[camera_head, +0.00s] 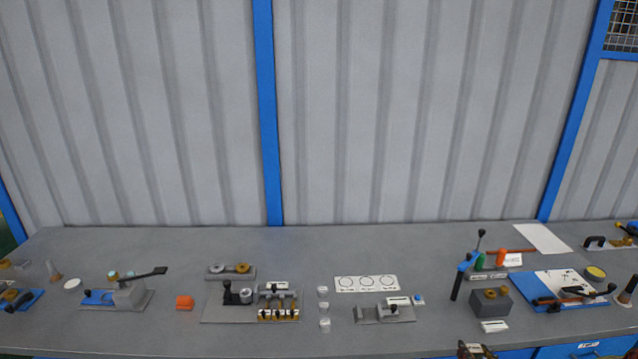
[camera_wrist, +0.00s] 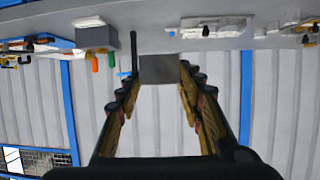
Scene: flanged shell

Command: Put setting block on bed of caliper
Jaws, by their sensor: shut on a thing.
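My gripper (camera_wrist: 160,74) is shut on a plain grey block, the setting block (camera_wrist: 160,69), held between its fingertips in the wrist view. In the head view only a brass-coloured part of my gripper (camera_head: 474,350) shows at the bottom edge, and the block cannot be made out there. A low grey device with a flat bed, a white label and a blue button at its right end, which looks like the caliper (camera_head: 370,315), sits on the bench right of centre. It seems to show in the wrist view (camera_wrist: 214,30), apart from the held block.
The grey bench (camera_head: 130,245) carries several fixtures. A dark grey box (camera_head: 490,304) and a lever stand (camera_head: 466,270) with upright handles are right of the caliper. Small clear cups (camera_head: 324,307) stand to its left. A white card with circles (camera_head: 366,283) lies behind it.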

